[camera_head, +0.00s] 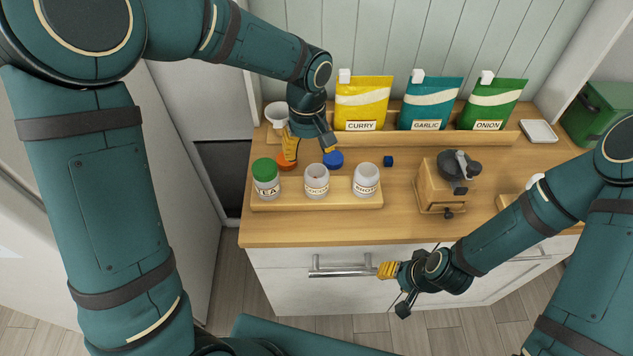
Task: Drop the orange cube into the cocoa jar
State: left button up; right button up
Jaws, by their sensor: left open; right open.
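The cocoa jar (317,181) is a pale open jar, upright in the middle of a low wooden tray. Its label is partly legible. My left gripper (309,148) is open just above the counter, behind the cocoa jar; I see nothing held. My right gripper (394,288) is open and empty in front of the counter, near the drawer handle.
A green-lidded jar (265,176) and another open jar (366,181) flank the cocoa jar on the tray (340,203). Labelled pouches (430,105) line the back.

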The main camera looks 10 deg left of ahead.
pick_arm(q)
notch_tip(320, 180, up, 10)
jog(key=shift+r, duration=0.25)
dwell(0.5)
